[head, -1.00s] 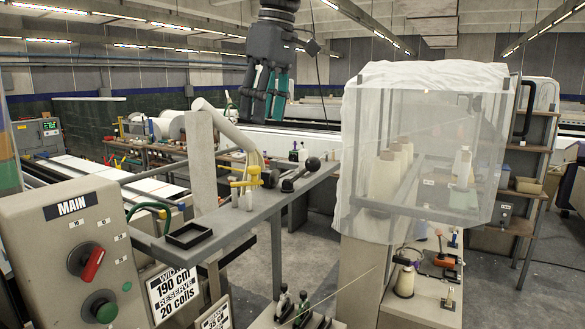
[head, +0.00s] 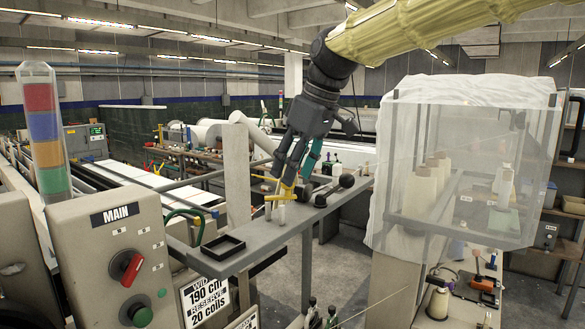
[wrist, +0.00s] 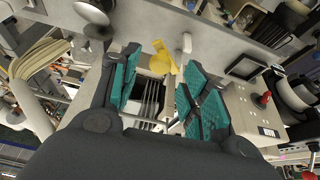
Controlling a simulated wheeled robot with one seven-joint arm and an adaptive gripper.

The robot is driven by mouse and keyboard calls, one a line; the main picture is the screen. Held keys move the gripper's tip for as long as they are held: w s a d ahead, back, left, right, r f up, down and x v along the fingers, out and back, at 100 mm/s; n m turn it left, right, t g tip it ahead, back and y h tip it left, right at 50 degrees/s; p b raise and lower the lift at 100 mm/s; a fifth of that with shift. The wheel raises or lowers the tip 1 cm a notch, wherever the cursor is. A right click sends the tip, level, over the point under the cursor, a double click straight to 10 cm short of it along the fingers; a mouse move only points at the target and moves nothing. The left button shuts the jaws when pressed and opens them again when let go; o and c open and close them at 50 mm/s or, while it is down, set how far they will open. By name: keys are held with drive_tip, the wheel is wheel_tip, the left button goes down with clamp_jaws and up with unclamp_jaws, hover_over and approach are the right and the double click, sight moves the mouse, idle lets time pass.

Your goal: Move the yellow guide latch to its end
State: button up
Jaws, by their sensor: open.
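The yellow guide latch (head: 291,190) stands on the grey shelf (head: 300,215), beside small pale posts. It also shows in the wrist view (wrist: 163,60), ahead of and roughly between my fingertips. My gripper (head: 290,165) is close above the latch and points down at it, partly overlapping it in the head view. In the wrist view its teal-padded fingers (wrist: 158,75) are spread apart with nothing held between them. I cannot tell whether a finger touches the latch.
Dark ball-ended levers (head: 333,190) sit on the shelf just right of the latch. A black open tray (head: 222,246) lies nearer on the shelf. The MAIN control box (head: 107,255) stands at left. A clear case (head: 460,170) with cones stands at right.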

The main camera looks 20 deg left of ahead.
drive_tip(key=shift+p+x, duration=0.3)
drive_tip(key=shift+x, duration=0.85)
clamp_jaws()
drive_tip(key=shift+d, duration=0.2)
drive_tip(key=shift+a, duration=0.15)
drive_tip(key=shift+w+a+n+g, duration=0.25)
drive_tip(key=shift+w+n+g, duration=0.2)
drive_tip(key=shift+n, duration=0.65)
drive_tip(key=shift+w+a+n+g, duration=0.25)
drive_tip(key=shift+w+n+g, duration=0.15)
drive_tip(key=shift+n, duration=0.7)
drive_tip(key=shift+w+a+n+g, duration=0.3)
drive_tip(key=shift+a+n+g, duration=0.15)
drive_tip(key=shift+n, duration=0.65)
drive_tip(key=shift+w+a+n+g, duration=0.3)
drive_tip(key=shift+a+n+g, duration=0.1)
drive_tip(key=shift+n, duration=0.7)
